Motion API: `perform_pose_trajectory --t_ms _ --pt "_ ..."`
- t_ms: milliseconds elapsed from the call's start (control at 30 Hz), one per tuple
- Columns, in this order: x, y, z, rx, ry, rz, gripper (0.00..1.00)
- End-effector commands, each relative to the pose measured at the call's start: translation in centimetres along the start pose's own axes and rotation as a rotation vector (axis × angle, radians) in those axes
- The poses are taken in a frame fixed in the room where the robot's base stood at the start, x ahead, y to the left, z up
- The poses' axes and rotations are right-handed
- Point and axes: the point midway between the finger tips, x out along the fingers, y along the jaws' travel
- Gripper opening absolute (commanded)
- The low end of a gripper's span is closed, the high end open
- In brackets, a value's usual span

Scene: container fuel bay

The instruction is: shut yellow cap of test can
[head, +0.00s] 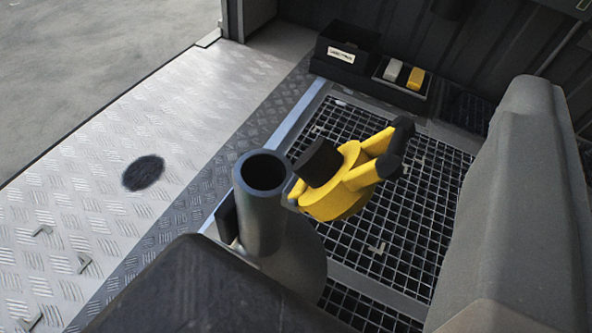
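The test can's round grey neck (263,205) stands left of centre, with its dark mouth open and facing up. The yellow cap (340,197) is off the mouth, tilted just to the right of the neck. Its black plug (319,162) points up and left, beside the rim. A yellow lever (372,168) with a black end reaches up and right from the cap. The grey form at the right edge appears to be part of my gripper. It is apart from the cap. I cannot make out a pair of fingertips, nor anything held.
A dark block (190,290) fills the lower left, close in front of the neck. Metal grating (420,215) lies below and behind the cap. At the back stand a labelled black box (345,45) and a tray (402,93) with small white and yellow blocks.

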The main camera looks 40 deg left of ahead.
Motion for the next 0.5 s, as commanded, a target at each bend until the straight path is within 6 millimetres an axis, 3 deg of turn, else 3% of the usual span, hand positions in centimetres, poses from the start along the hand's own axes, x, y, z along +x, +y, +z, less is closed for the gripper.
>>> perform_pose_trajectory --t_ms 33,200,500 --pt "-0.8 -1.1 2.6 0.026 0.001 -0.013 0.31" --pt "-2.6 -3.8 6.4 0.087 0.044 -0.047 0.31" --pt "-3.1 -5.4 8.2 0.125 0.072 -0.063 0.31"
